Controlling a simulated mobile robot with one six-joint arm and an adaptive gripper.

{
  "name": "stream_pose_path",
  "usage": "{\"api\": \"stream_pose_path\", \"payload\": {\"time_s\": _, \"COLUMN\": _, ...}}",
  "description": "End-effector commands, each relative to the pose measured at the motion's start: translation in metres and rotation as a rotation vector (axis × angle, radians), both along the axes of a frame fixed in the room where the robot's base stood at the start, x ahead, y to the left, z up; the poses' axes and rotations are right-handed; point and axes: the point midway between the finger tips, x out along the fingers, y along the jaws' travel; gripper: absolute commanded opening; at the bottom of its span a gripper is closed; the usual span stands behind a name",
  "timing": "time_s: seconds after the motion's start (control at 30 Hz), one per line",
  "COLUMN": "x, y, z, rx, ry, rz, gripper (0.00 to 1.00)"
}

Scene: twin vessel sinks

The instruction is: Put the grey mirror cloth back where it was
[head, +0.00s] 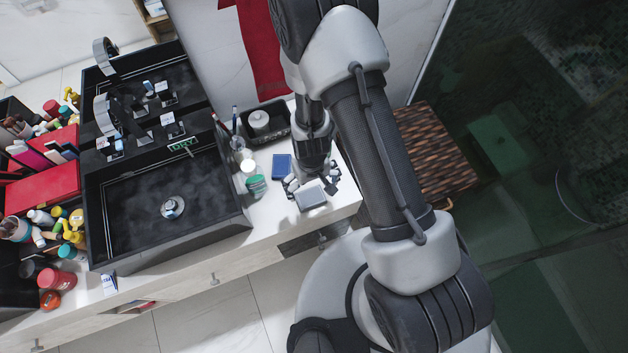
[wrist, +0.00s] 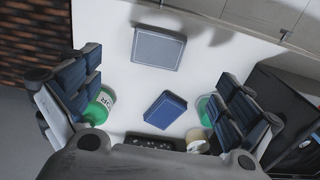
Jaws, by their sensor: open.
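The grey mirror cloth (head: 311,197) is a flat, folded grey rectangle with a lighter border, lying on the white counter near its front edge. In the wrist view the cloth (wrist: 158,47) lies at the top, out beyond my fingers. My gripper (head: 312,183) is low over the counter, right by the cloth in the head view. In the wrist view my gripper (wrist: 160,95) has its fingers spread wide with nothing held between them. I cannot tell its exact height above the cloth.
A blue folded block (head: 282,167) lies behind the cloth. A green-topped jar (head: 256,186) stands left of it, beside the black sink (head: 243,217). The wrist view shows a green-labelled bottle (wrist: 101,106) by the left finger. A black tray (head: 281,139) stands at the back.

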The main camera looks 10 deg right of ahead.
Motion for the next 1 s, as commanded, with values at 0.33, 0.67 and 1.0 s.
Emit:
{"api": "stream_pose_path", "payload": {"time_s": 0.33, "x": 0.016, "y": 0.001, "z": 0.039, "rx": 0.018, "ry": -0.028, "rz": -0.016, "gripper": 0.98}}
{"api": "stream_pose_path", "payload": {"time_s": 0.67, "x": 0.038, "y": -0.022, "z": 0.214, "rx": 0.078, "ry": -0.146, "rz": -0.092, "gripper": 0.98}}
{"api": "stream_pose_path", "payload": {"time_s": 1.0, "x": -0.021, "y": -0.067, "z": 0.36, "rx": 0.09, "ry": -0.279, "rz": -0.176, "gripper": 0.98}}
